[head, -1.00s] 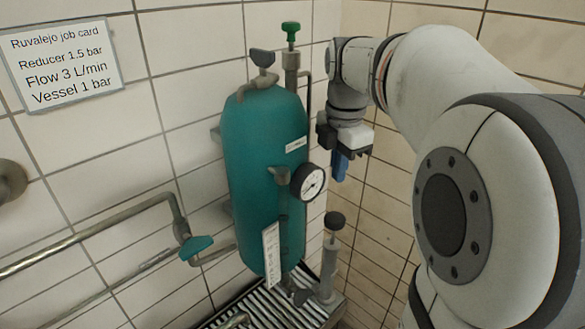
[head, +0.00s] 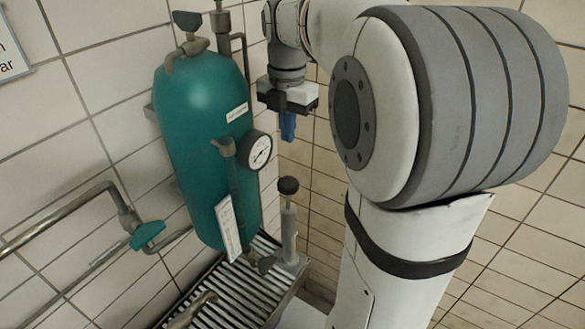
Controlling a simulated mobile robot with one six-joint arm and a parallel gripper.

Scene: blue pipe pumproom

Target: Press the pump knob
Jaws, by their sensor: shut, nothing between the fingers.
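The pump is a grey upright cylinder (head: 288,238) at the right end of the slatted tray, beside the teal vessel. Its dark round knob (head: 288,185) sits on top of a short rod above the cylinder. My gripper (head: 288,138) points downward with its blue fingers together and nothing between them. It hangs above the knob in the picture, with a visible gap between fingertips and knob. How well it lines up in depth I cannot tell.
The teal vessel (head: 200,130) stands left of the pump, with a pressure gauge (head: 258,150) on its right side. A slatted metal tray (head: 215,300) lies below. A pipe with a teal valve handle (head: 148,235) runs along the left wall. Tiled walls close in behind.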

